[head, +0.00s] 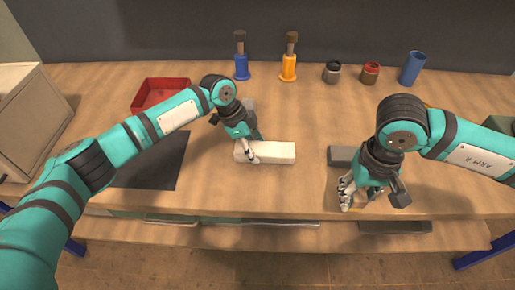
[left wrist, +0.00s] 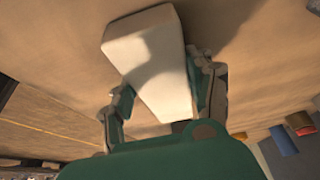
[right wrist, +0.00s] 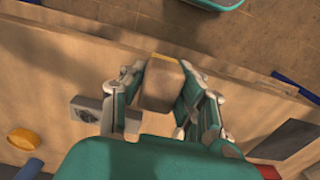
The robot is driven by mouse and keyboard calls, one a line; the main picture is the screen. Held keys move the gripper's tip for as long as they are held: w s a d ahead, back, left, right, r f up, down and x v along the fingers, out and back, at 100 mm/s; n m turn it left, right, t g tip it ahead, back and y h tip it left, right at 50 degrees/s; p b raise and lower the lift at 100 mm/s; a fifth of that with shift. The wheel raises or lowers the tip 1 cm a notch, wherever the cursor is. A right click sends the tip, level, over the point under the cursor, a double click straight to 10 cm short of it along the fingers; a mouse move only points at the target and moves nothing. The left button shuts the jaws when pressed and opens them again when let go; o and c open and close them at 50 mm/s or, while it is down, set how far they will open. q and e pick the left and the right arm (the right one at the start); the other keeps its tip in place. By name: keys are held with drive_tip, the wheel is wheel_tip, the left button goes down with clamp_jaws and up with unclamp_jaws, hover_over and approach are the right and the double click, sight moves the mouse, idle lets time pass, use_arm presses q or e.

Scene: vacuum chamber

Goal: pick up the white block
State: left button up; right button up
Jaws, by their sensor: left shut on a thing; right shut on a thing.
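The white block (head: 275,153) lies lengthwise near the middle of the table. My left gripper (head: 250,151) is shut across its left part. In the left wrist view the white block (left wrist: 150,62) sits between both fingers, its long end reaching away from the palm. I cannot tell whether it touches the table. My right gripper (head: 351,195) is at the table's front edge, right of the white block. It is shut on a tan block (right wrist: 162,84), seen between its fingers in the right wrist view and mostly hidden in the head view.
A grey block (head: 343,155) lies between the white block and my right arm. A dark mat (head: 153,165) and a red tray (head: 160,92) are on the left. Blue (head: 241,66) and orange (head: 288,67) holders, jars and a blue cup (head: 412,68) stand along the back.

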sight(259, 147)
use_arm(q)
drive_tip(key=shift+r, duration=0.4)
use_arm(e)
drive_tip(key=shift+f, duration=0.1)
use_arm(q)
wheel_tip(259, 147, up, 2)
drive_tip(key=shift+w+r+b, duration=0.1)
drive_tip(key=shift+r+b, duration=0.05)
drive_tip(key=shift+b, duration=0.15)
use_arm(e)
drive_tip(key=shift+f, duration=0.2)
use_arm(q)
drive_tip(key=s, duration=0.5)
drive_tip(key=s+r, duration=0.1)
drive_tip(key=s, duration=0.4)
drive_tip(key=s+d+b, duration=0.1)
drive_tip(key=s, duration=0.5)
drive_tip(key=shift+s+r, duration=0.1)
drive_tip(key=shift+r, duration=0.3)
use_arm(e)
drive_tip(key=shift+f, duration=0.45)
use_arm(q)
drive_tip(key=shift+w, duration=0.2)
